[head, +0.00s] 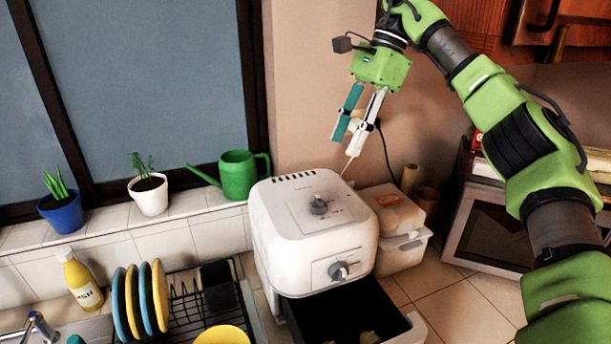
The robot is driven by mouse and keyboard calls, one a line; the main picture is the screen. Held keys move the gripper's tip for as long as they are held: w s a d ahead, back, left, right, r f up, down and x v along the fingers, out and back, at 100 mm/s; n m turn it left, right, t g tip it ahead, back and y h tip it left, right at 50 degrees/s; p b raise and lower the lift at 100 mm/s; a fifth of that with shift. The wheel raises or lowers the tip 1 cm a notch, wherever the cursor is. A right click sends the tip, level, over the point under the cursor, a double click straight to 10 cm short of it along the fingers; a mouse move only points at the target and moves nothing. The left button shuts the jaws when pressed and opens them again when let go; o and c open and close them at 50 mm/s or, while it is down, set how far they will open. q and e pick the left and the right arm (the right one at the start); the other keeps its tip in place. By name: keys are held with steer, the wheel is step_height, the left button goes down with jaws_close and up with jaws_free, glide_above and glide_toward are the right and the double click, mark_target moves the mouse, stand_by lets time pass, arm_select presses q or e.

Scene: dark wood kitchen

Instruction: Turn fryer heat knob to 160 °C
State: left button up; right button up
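The white fryer (290,235) stands on the counter in the middle of the head view. A grey knob (319,205) sits on its top panel and another grey knob (339,271) on its front face. Markings by both are too small to read, so I cannot tell which is the heat knob or its setting. My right gripper (344,147) is above and behind the top knob, apart from it, pointing down. Its two fingers show a gap with nothing between them. My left gripper is out of view.
The fryer's dark drawer (345,312) is pulled out at the front. A lidded container (398,235) and a microwave (480,235) are to the right. A dish rack (190,316) with plates is at the left. A green watering can (240,175) stands on the ledge behind.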

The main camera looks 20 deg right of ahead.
steer(key=b, duration=0.2)
glide_toward(320, 199)
steer(key=x, duration=0.7)
steer(key=shift+f+p, duration=0.15)
steer(key=shift+p, duration=0.25)
steer(key=shift+a+f, duration=0.35)
steer(key=shift+f, duration=0.25)
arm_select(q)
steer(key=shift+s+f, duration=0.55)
arm_select(e)
steer(key=shift+w, duration=0.1)
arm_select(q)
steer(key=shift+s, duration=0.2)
arm_select(e)
steer(key=c, duration=1.1)
